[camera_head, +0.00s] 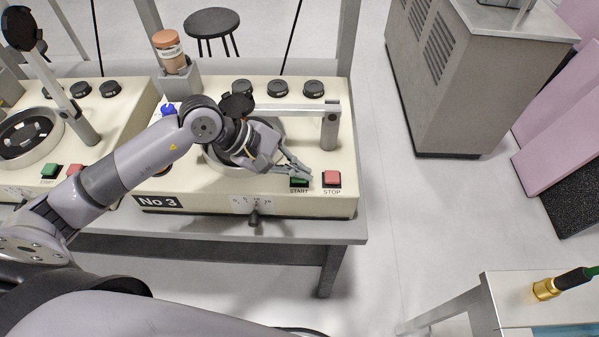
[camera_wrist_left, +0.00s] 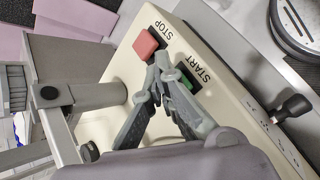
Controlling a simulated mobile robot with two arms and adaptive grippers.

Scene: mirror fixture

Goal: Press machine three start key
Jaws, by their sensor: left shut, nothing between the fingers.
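The cream machine marked No 3 (camera_head: 230,203) stands on a grey bench in the head view. Its green START key (camera_head: 299,183) is at the front right, left of the red STOP key (camera_head: 332,178). My left gripper (camera_head: 305,172) is shut and empty, with its fingertips over the back edge of the START key. In the left wrist view the shut fingertips (camera_wrist_left: 164,62) lie between the red STOP key (camera_wrist_left: 146,43) and the green START key (camera_wrist_left: 186,81), and a finger partly hides the green key. I cannot tell whether they touch it. My right gripper is not in view.
A grey post with a horizontal arm (camera_head: 330,130) rises behind the keys. A black-handled knob (camera_head: 254,218) sticks out of the front panel. Another machine with its own green key (camera_head: 49,171) stands left.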

